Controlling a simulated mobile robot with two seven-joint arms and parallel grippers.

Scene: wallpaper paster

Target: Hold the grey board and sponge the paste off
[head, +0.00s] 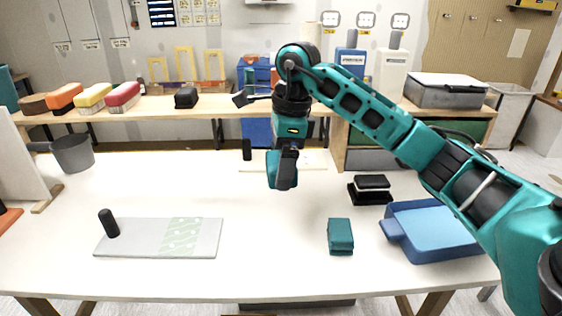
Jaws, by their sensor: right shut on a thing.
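The grey board (145,237) lies flat on the white table at the left. A black upright handle (109,223) stands near its left end, and a band of pale green wavy paste (181,237) covers part of its right half. My right gripper (286,180) points down above the middle of the table, apart from the grey board. It is shut on a small teal block (272,170), partly hidden by the dark fingers; I cannot tell for sure that this is the sponge. Another teal block (340,234) lies at the front right. My left gripper is out of view.
A blue tray (430,231) is at the right, partly behind my right arm. A black stacked pad (371,189) lies behind it. A pale board (312,161) with a black handle (247,149) lies at the back. A grey pot (73,153) stands back left. The table's centre is clear.

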